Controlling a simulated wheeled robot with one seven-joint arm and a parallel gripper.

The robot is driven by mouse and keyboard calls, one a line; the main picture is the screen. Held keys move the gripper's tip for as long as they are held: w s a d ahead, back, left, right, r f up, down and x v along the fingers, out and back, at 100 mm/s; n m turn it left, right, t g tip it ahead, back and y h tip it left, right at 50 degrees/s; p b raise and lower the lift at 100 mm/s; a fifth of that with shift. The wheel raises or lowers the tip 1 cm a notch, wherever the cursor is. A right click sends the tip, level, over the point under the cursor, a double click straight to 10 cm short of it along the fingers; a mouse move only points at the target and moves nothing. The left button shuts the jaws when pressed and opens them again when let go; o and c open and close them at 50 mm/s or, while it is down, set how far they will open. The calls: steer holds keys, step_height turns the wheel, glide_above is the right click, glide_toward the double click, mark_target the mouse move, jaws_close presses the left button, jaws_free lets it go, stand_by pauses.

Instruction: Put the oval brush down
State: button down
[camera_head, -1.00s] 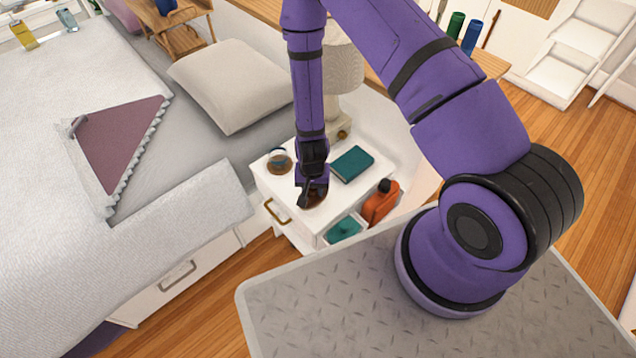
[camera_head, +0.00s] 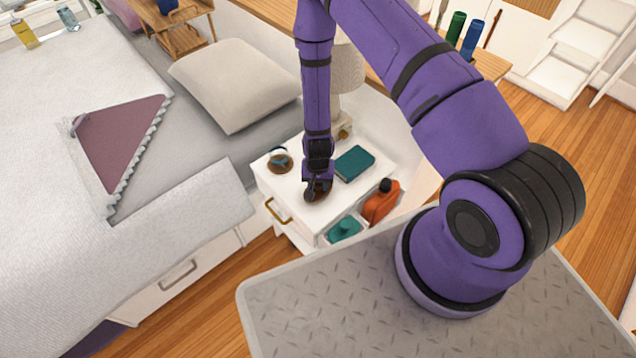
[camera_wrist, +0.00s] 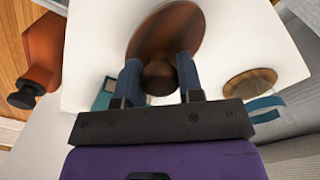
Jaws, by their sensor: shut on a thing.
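The oval brush (camera_wrist: 168,30) is a dark brown wooden oval with a round knob. In the wrist view my gripper (camera_wrist: 159,80) is shut on the knob, one finger on each side. In the head view my gripper (camera_head: 317,190) is low over the front of the white nightstand (camera_head: 290,207), and the brush (camera_head: 321,196) shows only partly beneath it. The brush is at or just above the top; I cannot tell whether it touches.
On the nightstand are a teal book (camera_head: 355,163), a cup on a round wooden coaster (camera_head: 279,161) and a lamp (camera_head: 348,75). An orange bottle (camera_head: 381,202) and a teal item (camera_head: 344,229) are at its lower right side. The bed (camera_head: 215,200) stands left.

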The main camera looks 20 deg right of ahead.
steer(key=shift+f, duration=0.1)
steer(key=c, duration=0.8)
jaws_free()
steer(key=shift+o, duration=0.2)
